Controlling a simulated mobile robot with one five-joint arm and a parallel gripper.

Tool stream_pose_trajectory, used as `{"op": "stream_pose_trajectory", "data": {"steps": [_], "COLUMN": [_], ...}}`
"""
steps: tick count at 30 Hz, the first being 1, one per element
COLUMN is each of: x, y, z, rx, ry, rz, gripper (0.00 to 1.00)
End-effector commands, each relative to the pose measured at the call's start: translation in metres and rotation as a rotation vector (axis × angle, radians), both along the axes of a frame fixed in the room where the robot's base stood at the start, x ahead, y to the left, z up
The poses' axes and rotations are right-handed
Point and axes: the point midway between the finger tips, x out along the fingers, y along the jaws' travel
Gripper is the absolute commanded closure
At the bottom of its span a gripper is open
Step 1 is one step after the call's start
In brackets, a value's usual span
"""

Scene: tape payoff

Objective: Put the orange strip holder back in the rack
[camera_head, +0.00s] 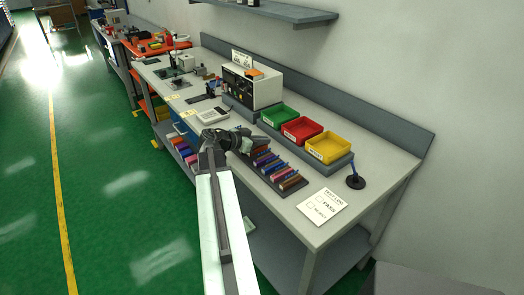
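A small orange piece (254,72) lies on top of the white instrument box; it may be the orange strip holder, but it is too small to be sure. A dark rack (297,188) with several coloured strip holders in a row sits near the bench's front edge. My gripper (246,141) is over the bench at the left end of this rack and hides part of it. Whether its fingers are open or shut, or hold anything, is too small and dark to tell.
Green (279,115), red (301,130) and yellow (329,147) bins stand behind the rack. The white instrument box (264,90) is left of them. A paper card (322,206) and a black-based pen stand (355,181) are at right. Overhead is a grey shelf (285,12).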

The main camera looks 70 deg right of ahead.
Motion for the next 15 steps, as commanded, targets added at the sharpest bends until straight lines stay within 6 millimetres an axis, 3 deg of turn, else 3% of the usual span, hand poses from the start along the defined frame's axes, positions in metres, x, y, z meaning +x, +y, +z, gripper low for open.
{"op": "stream_pose_trajectory", "data": {"steps": [1, 2, 12, 13, 15], "x": [0.0002, 0.0002, 0.0007, 0.0008, 0.0008], "y": [0.0001, 0.0001, 0.0002, 0.0002, 0.0003], "z": [-0.0181, -0.0210, -0.0205, -0.0190, -0.0187], "rx": [0.000, 0.000, 0.000, 0.000, 0.001], "ry": [0.000, 0.000, 0.000, 0.000, -0.001], "rz": [0.000, 0.000, 0.001, 0.001, 0.001], "gripper": [1.00, 1.00, 1.00, 0.88, 0.75]}}
